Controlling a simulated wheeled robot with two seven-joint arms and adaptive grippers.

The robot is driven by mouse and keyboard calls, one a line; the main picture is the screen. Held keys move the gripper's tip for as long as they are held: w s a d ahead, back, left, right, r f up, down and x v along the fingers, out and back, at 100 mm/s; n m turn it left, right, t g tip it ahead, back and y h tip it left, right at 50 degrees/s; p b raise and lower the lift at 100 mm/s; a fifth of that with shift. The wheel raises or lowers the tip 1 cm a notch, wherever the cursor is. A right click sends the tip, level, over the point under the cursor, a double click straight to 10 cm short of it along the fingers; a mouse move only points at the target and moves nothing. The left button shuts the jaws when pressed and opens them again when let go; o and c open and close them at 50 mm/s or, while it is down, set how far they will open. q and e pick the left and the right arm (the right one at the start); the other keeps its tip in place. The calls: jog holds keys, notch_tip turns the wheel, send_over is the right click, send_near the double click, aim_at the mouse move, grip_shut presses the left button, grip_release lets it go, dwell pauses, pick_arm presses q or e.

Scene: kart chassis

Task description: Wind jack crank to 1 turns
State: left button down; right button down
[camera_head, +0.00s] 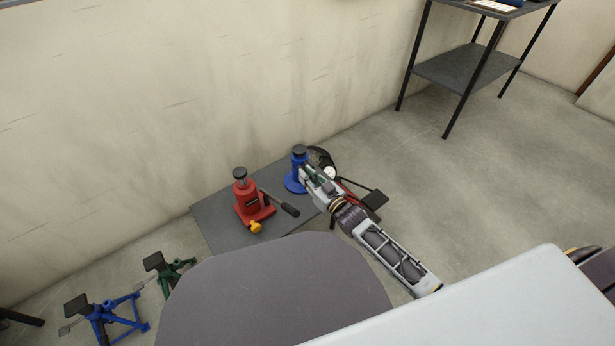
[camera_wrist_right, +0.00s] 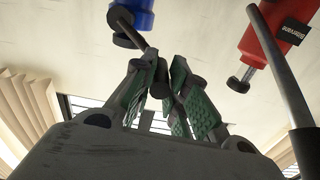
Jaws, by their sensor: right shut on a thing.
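A blue jack (camera_head: 298,172) stands upright on a dark grey mat or board (camera_head: 213,226) by the wall. My right gripper (camera_head: 305,176) reaches its right side from the lower right and covers part of it. In the right wrist view the blue jack (camera_wrist_right: 134,12) is cut off at the top edge. A thin dark crank (camera_wrist_right: 161,88) runs from beside it down between the green-padded fingers of my right gripper (camera_wrist_right: 168,70), which is shut on its end. In the head view the crank is hidden by the gripper. My left gripper is not in view.
A red jack (camera_head: 248,201) with a dark lever (camera_head: 281,203) stands left of the blue one; it also shows close by in the right wrist view (camera_wrist_right: 262,42). Blue (camera_head: 113,312) and green (camera_head: 166,270) stands sit lower left. Dark objects lie behind my right gripper.

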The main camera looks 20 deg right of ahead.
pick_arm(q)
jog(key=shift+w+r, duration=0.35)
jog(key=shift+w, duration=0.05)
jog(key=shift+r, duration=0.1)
pick_arm(e)
jog(key=shift+d+r, duration=0.1)
